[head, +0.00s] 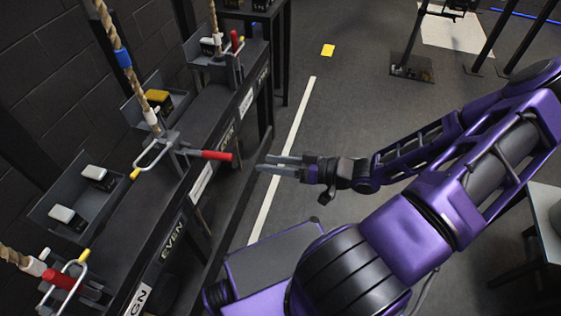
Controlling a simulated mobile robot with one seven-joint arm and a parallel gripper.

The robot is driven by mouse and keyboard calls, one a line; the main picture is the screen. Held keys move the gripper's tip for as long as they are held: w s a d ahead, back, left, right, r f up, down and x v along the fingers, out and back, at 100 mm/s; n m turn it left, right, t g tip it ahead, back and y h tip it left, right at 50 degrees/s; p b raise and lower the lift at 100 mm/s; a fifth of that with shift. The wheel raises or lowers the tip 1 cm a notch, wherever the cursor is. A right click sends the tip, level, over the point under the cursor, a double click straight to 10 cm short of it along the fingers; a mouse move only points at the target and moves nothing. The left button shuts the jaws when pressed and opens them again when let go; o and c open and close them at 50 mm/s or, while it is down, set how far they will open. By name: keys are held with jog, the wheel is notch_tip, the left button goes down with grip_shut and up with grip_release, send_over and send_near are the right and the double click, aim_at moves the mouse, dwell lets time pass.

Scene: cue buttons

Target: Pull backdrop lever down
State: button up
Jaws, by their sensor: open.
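A lever with a red grip (216,155) sticks out sideways from the middle station of the dark rail, towards my gripper. My gripper (268,164) is open and empty, just right of the red grip's end, with a small gap in the picture. A second red-handled lever (235,41) stands upright at the far station. A third red grip (60,279) lies beside the rope at the near left station. I cannot tell from the labels which lever is the backdrop one.
The black rail (150,225) carries white labels, one reading "EVEN" (172,233). Ropes (110,35) rise from its stations. Grey trays (60,195) hold small blocks. A grey table (545,215) stands at right. The floor (350,110) beyond my arm is mostly clear.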

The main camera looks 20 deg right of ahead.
jog(key=shift+v, duration=1.15)
